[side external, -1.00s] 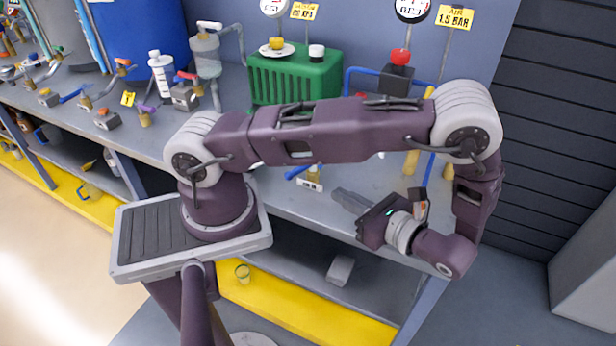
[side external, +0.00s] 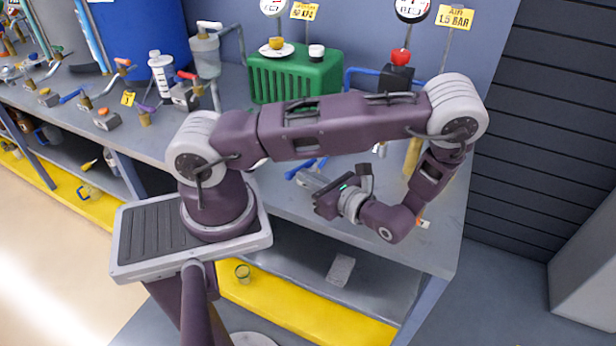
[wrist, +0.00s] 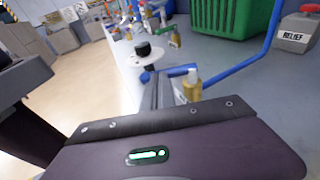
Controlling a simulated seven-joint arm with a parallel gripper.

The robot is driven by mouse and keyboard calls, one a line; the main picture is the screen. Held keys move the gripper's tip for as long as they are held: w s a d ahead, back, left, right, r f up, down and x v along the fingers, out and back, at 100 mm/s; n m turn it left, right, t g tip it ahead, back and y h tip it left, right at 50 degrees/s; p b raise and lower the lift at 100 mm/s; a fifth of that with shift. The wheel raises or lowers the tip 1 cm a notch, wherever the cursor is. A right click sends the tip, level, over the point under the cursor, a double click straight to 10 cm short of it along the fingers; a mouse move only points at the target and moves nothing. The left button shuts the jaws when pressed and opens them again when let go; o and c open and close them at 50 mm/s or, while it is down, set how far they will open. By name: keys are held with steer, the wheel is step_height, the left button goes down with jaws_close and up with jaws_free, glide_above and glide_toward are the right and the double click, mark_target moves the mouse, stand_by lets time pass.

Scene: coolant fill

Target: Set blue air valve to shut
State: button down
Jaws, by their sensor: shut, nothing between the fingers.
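The air valve has a blue lever handle (wrist: 178,72) on a brass body (wrist: 193,88) in the wrist view, with a blue pipe joining from the right. In the side external view the blue handle (side external: 306,167) shows below my arm, and the brass body is hidden by my gripper. My gripper (side external: 304,178) is shut and empty, low over the bench beside the valve. In the wrist view its fingers (wrist: 160,88) are just left of the brass body, close to the lever. I cannot tell whether they touch it.
A white disc with a black knob (wrist: 143,55) stands just beyond my fingers. A green ribbed box (side external: 295,75) is at the back. A black block with a red knob (side external: 400,75) and a gauge (side external: 412,8) stand right of it. The bench's front right is mostly clear.

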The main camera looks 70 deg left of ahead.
mark_target(292, 172)
steer(key=m+t, duration=0.1)
steer(key=s+m+t, duration=0.1)
steer(key=t, duration=0.1)
steer(key=a+m+t+y, duration=0.1)
steer(key=shift+s+a, duration=0.1)
steer(key=shift+s, duration=0.2)
steer(key=shift+s+a, duration=0.35)
steer(key=shift+a, duration=0.2)
steer(key=shift+s+a, duration=0.3)
steer(key=shift+a, duration=0.25)
steer(key=shift+x, duration=0.9)
steer(key=shift+s+a+r, duration=0.1)
steer(key=shift+a+r, duration=0.1)
steer(key=shift+a, duration=0.55)
